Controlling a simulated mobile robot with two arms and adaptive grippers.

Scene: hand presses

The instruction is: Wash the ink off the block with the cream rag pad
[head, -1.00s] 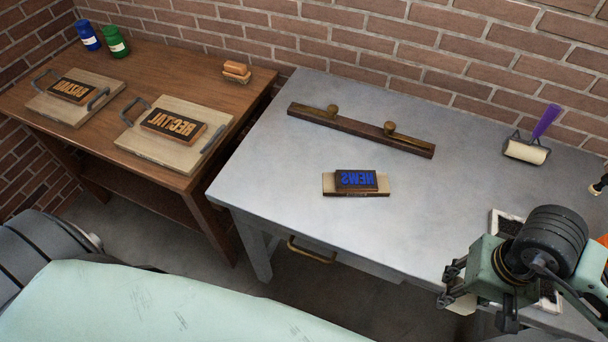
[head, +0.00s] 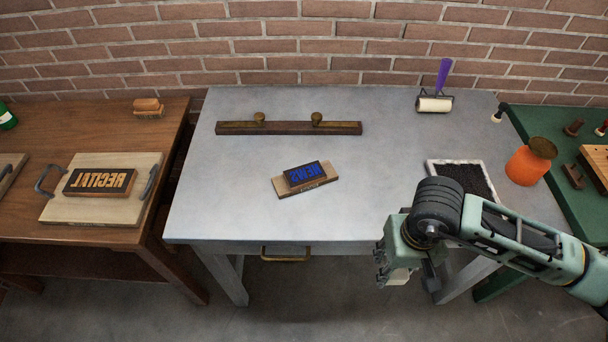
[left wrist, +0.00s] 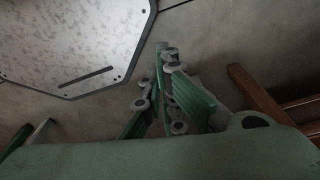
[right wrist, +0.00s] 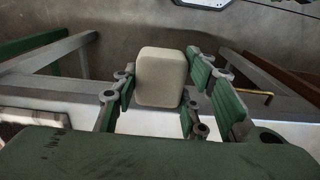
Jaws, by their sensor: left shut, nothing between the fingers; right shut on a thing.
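The block (head: 305,174) is dark with brown edges and bears blue inked raised letters. It rests tilted in the picture on a pale wooden board (head: 322,187) in the middle of the grey table (head: 240,212). My right gripper (head: 392,270) is in front of the table's right front edge, apart from the block. It is shut on the cream rag pad (right wrist: 162,76), which shows between its fingers in the right wrist view. My left gripper (left wrist: 167,90) is shut and empty over the floor in the left wrist view, and is outside the head view.
A wooden bar with two knobs (head: 288,128) lies behind the block. A purple-handled roller (head: 435,104), a white-rimmed dark tray (head: 432,168) and an orange jar (head: 528,164) are at the right. A brown table (head: 112,240) with a lettered block (head: 100,182) stands left.

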